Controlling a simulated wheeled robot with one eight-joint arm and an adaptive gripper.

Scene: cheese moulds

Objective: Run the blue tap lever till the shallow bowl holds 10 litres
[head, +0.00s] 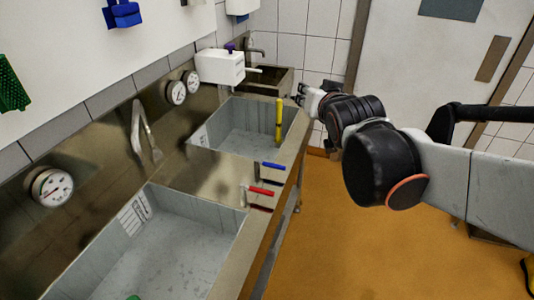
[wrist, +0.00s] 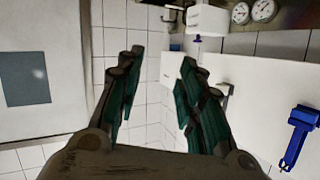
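The blue tap lever (head: 273,166) lies near the front rim between two sunken basins, just beyond a red lever (head: 261,191). The far basin (head: 240,115) has a yellow upright stick (head: 279,120) at its right side. The near basin (head: 165,255) is larger in the picture and cut off at the bottom. I cannot tell for sure which is the shallow bowl, nor any litre reading. My gripper (head: 301,93) is beyond and right of the levers, above the floor side of the counter. In the wrist view its fingers (wrist: 161,58) are apart with nothing between them.
A round gauge (head: 52,187) is on the splashback, with two more (head: 184,87) farther back. A curved spout (head: 145,130) leans over the counter. A white box (head: 220,67) stands behind the far basin. The orange floor (head: 330,250) is open right of the counter.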

